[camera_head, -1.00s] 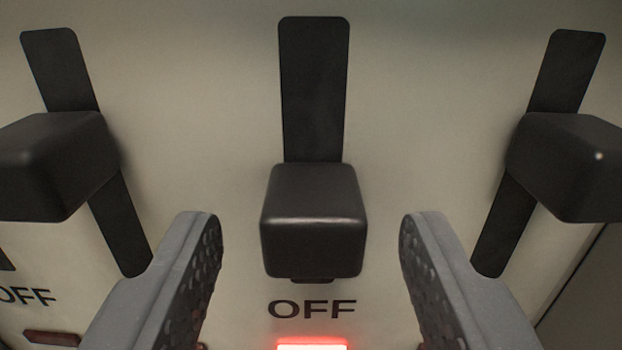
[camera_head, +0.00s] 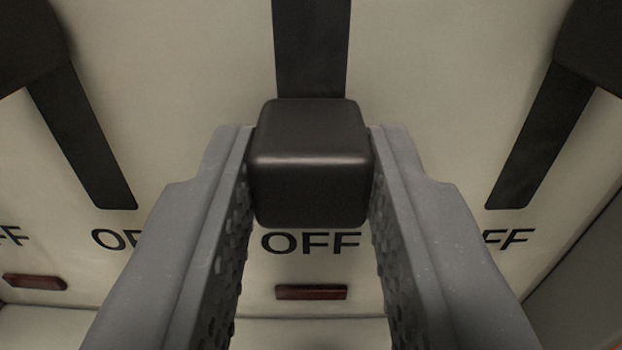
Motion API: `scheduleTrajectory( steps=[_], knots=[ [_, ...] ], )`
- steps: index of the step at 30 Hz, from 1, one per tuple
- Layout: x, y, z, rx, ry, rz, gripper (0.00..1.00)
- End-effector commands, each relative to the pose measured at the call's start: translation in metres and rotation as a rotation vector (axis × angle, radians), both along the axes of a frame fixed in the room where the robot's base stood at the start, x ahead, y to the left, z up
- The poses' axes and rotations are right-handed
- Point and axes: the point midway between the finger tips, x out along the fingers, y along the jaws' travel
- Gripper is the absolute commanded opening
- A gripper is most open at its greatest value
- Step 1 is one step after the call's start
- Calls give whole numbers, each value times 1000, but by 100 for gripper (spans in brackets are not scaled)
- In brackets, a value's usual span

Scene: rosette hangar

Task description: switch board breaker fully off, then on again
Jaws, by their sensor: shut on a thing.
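The middle breaker handle (camera_head: 310,160) is a black rounded block at the lower part of its dark vertical slot (camera_head: 311,50), just above the printed word OFF (camera_head: 310,244). My gripper (camera_head: 310,165) is shut on this handle, one grey finger against each side. The lamp (camera_head: 311,292) under the word OFF is dark red and unlit. The lower end of the slot is hidden behind the handle.
A second black handle (camera_head: 28,45) with its slot stands at the left, and a third handle (camera_head: 604,45) at the right. Both sit higher than the middle one. Another unlit lamp (camera_head: 35,282) is at the lower left. A ledge runs below the panel.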

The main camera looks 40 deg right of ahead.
Motion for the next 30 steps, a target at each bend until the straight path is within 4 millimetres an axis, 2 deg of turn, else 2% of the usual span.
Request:
scheduleTrajectory(
  steps=[1,9,10,12,23,30],
  knots=[
    [-1,0,-9,2,5,0,0],
    [-1,1,-10,1,7,1,0],
    [-1,1,-10,1,7,1,32],
    [-1,1,-10,1,7,1,49],
    [-3,4,-8,0,3,2,49],
    [-26,22,-9,0,1,5,49]
  ],
)
